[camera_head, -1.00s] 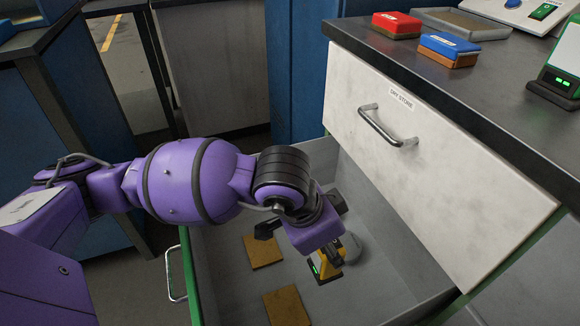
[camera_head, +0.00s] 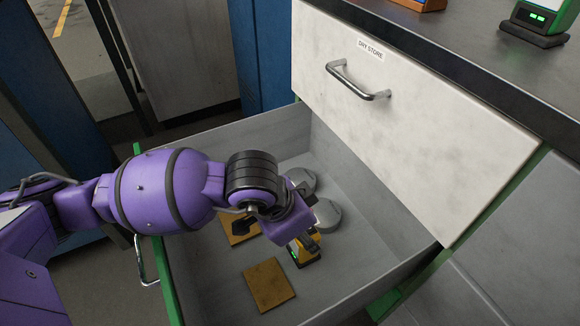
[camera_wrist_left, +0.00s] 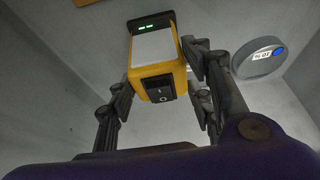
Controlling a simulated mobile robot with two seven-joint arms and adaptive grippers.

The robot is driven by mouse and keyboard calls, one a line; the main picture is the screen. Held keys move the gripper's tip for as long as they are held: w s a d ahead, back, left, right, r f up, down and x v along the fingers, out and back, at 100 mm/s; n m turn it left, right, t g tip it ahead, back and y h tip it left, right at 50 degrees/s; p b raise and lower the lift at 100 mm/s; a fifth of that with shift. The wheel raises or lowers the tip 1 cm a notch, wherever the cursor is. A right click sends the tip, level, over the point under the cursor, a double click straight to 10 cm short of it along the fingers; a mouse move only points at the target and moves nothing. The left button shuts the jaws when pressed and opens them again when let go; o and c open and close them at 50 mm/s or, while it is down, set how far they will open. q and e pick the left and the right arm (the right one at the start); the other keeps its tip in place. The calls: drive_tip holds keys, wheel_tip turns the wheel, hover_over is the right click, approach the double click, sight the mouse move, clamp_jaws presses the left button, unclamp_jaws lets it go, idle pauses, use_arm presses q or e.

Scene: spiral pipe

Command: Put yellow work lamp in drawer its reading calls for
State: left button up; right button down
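The yellow work lamp (camera_head: 311,246) is inside the open grey drawer (camera_head: 354,250), low near its floor. In the left wrist view, the lamp (camera_wrist_left: 158,68) shows a small display with two lit green marks and a black switch. My left gripper (camera_head: 300,228) reaches down into the drawer. The closed drawer front (camera_head: 420,130) above is labelled DRY STORE. My right gripper is not in view.
Two grey discs, one (camera_head: 326,217) close behind the lamp, and two brown plates, one (camera_head: 268,284) in front, lie in the drawer. The drawer's outer handle (camera_head: 146,262) is at left. A green-lit device (camera_head: 537,20) stands on the dark counter (camera_head: 470,50).

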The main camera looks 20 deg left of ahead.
use_arm(q)
drive_tip(key=shift+o, duration=1.3)
drive_tip(key=shift+w+d+r, duration=0.1)
drive_tip(key=shift+w+r, duration=0.05)
drive_tip(key=shift+r+p, duration=0.3)
drive_tip(key=shift+r, duration=0.05)
drive_tip(key=shift+s+p+v, duration=0.2)
drive_tip(key=shift+p+v, duration=1.65)
drive_tip(key=shift+v, duration=4)
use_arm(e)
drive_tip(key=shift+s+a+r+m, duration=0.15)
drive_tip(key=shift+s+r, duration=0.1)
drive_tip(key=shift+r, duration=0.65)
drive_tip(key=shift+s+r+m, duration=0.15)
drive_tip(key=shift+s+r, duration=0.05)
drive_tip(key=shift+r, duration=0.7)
use_arm(q)
drive_tip(key=shift+f, duration=0.1)
